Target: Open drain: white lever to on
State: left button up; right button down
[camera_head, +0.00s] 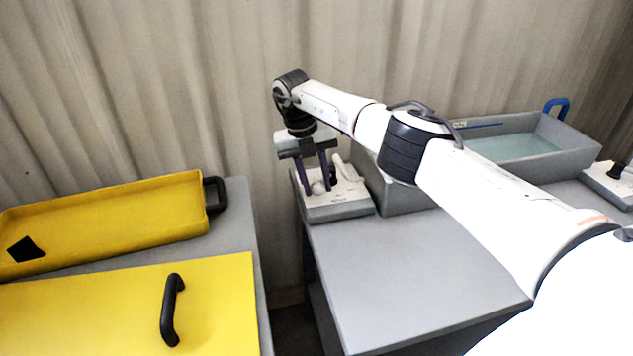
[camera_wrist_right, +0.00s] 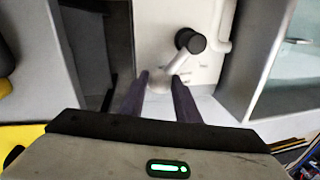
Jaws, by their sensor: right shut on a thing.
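The white lever (camera_wrist_right: 177,63) runs from a round black hub (camera_wrist_right: 190,40) down and left in the right wrist view, its rounded end between my fingertips. It turns on a white panel on a grey drain box (camera_head: 340,211), beside the tank at the back. My right gripper (camera_head: 319,188) points down over this box and is shut on the lever's end; it also shows in the right wrist view (camera_wrist_right: 160,88). In the head view the fingers partly hide the lever. My left gripper is not in view.
A grey tank (camera_head: 410,196) with pale liquid and a blue handle (camera_head: 556,106) stands behind my right arm. Another white-topped box (camera_head: 610,184) is at far right. A yellow tray (camera_head: 105,221) and yellow lid (camera_head: 215,310) lie left, across a gap. The grey bench front (camera_head: 410,275) is clear.

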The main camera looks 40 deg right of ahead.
jog(key=c, duration=1.4)
grip_release()
jog(key=shift+w, duration=0.1)
jog(key=shift+o, duration=0.2)
notch_tip(320, 180, up, 10)
jog(key=a, duration=0.1)
jog(key=shift+w+a+r, duration=0.15)
jog(key=shift+w+a, duration=0.2)
jog(key=shift+w, duration=0.1)
